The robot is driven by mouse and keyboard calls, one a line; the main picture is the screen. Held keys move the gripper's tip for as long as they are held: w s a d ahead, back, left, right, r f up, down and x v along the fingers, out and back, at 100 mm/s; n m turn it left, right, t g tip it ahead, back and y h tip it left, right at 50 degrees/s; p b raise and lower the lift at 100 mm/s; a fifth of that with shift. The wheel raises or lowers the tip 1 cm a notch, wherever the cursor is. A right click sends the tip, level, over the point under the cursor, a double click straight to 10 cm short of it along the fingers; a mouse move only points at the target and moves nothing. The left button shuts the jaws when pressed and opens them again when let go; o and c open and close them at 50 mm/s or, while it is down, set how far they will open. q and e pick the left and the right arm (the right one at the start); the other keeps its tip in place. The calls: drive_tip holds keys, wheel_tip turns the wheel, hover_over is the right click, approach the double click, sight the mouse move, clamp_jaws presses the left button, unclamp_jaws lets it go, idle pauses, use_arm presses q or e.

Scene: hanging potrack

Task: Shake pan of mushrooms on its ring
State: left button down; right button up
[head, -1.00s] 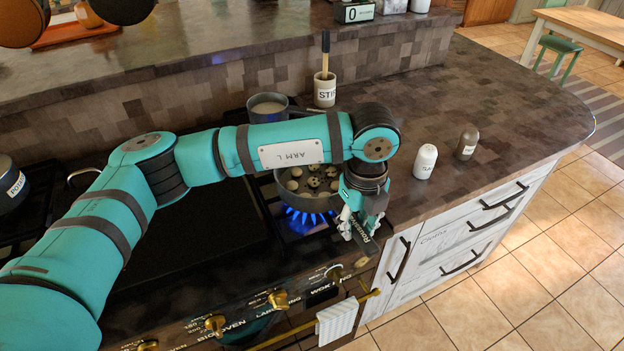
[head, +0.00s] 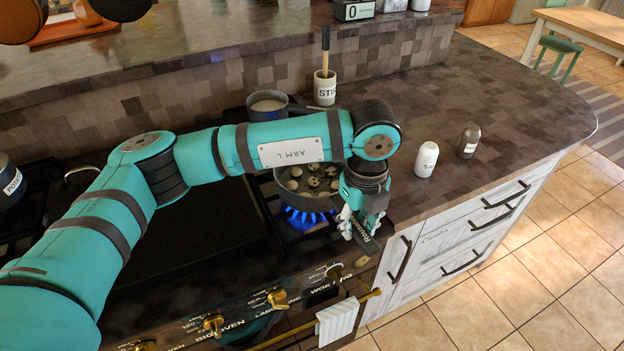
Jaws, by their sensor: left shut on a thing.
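The pan (head: 290,195) sits over a lit ring with blue flames (head: 306,215) at the right end of the stove. Several pale and dark-speckled mushrooms (head: 313,181) lie in the pan. My left arm reaches across from the left and hides part of the pan's far side. My left gripper (head: 358,233) points down at the pan's near right side and is shut on the pan's handle, which is mostly hidden by the gripper. My right gripper is not in view.
A small pot (head: 267,104) stands behind my arm, near a utensil crock (head: 325,88). A white shaker (head: 426,159) and a dark shaker (head: 468,142) stand on the counter to the right. Brass knobs (head: 277,298) and a towel (head: 337,322) are at the front.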

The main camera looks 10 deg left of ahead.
use_arm(q)
drive_tip(key=shift+s+r, duration=0.1)
idle(0.3)
drive_tip(key=shift+s+d, duration=0.15)
drive_tip(key=shift+s, duration=0.55)
drive_tip(key=shift+w+a+b, duration=0.55)
drive_tip(key=shift+w+a, duration=0.25)
drive_tip(key=shift+w, duration=0.2)
drive_tip(key=shift+w+a+b, duration=0.5)
drive_tip(key=shift+w+a, duration=0.25)
drive_tip(key=shift+w, duration=0.25)
drive_tip(key=shift+s+d+b, duration=0.15)
drive_tip(key=shift+s+d, duration=0.65)
drive_tip(key=shift+s, duration=0.25)
drive_tip(key=shift+s+d+b, duration=0.15)
drive_tip(key=shift+s+d, duration=0.65)
drive_tip(key=shift+s, duration=0.2)
